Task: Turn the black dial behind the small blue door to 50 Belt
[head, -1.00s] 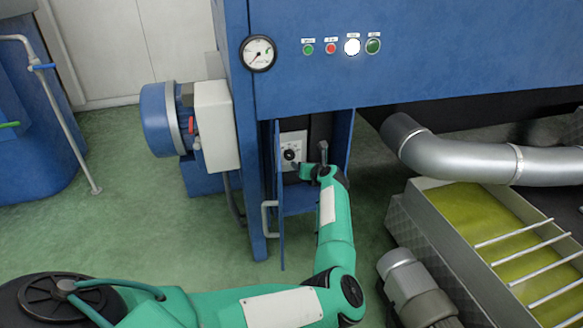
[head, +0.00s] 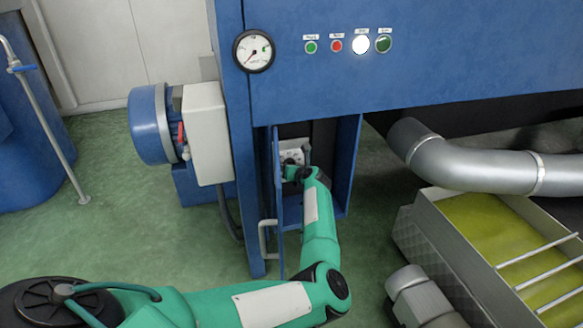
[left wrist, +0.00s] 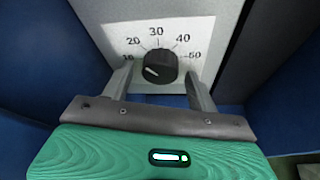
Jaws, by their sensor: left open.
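The black dial (left wrist: 160,66) sits on a white plate (left wrist: 205,30) marked 10, 20, 30, 40 and 50. Its white pointer mark points to the lower left, near the 10 side. My left gripper (left wrist: 160,72) is open, with one finger on each side of the dial; contact is not clear. In the head view my left gripper (head: 294,172) reaches into the compartment and hides most of the dial. The small blue door (head: 278,200) stands open on the left of the compartment, with a pale handle (head: 266,240). My right gripper is out of view.
The compartment's right blue wall (head: 347,165) stands close to my left arm. A white box with a blue motor (head: 150,125) is on the left. A silver pipe (head: 480,165) and a trough of yellow-green liquid (head: 490,225) are on the right.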

